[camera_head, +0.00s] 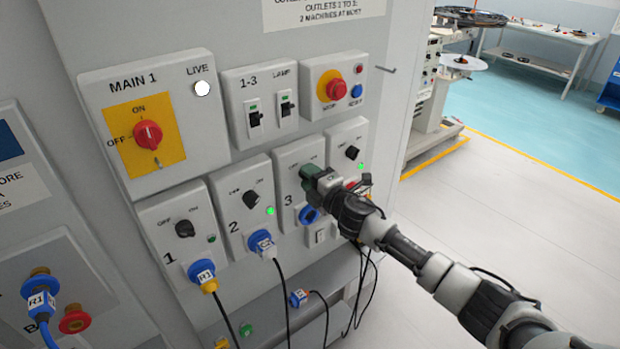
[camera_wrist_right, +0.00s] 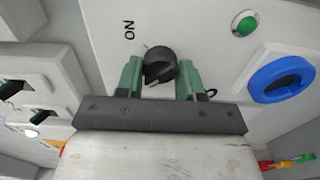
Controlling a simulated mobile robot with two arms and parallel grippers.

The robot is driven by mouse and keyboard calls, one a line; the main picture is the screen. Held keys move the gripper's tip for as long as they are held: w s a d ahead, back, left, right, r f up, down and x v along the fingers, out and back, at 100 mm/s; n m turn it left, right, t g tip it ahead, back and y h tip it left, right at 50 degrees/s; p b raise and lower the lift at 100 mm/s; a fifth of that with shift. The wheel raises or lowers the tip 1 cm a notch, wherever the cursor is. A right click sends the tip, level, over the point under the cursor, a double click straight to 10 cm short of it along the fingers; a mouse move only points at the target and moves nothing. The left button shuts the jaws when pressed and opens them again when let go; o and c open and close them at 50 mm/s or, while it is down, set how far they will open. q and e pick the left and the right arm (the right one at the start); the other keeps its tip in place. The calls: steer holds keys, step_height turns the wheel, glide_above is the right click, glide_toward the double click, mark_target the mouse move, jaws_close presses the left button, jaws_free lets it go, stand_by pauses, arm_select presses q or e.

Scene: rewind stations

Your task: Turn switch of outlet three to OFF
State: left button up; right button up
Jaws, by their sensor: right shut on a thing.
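The outlet three panel (camera_head: 289,160) is on the grey cabinet, with a blue socket (camera_head: 310,214) that has no plug in it. Its black switch knob (camera_wrist_right: 160,65) shows in the right wrist view, with the ON label on its left. The head view hides this knob behind my right gripper (camera_head: 318,180). The gripper's green fingers are on either side of the knob and shut on it. A green lamp (camera_wrist_right: 245,24) and the blue socket (camera_wrist_right: 282,78) are to the right there. The knob's exact pointing is hard to tell. My left gripper is out of view.
Outlet one's switch (camera_head: 184,229) and outlet two's switch (camera_head: 251,198) are to the left, with plugs and cables below. Another outlet switch (camera_head: 352,153) is close on the right. The MAIN 1 red switch (camera_head: 148,134) and a red button (camera_head: 336,90) are above. Open floor lies right.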

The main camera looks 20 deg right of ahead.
stand_by(0.5)
steer(key=o, duration=0.9)
steer(key=shift+s, duration=0.1)
steer(key=b+v, duration=0.2)
steer(key=v, duration=0.8)
steer(key=shift+s+d, duration=0.15)
steer(key=shift+s, duration=0.15)
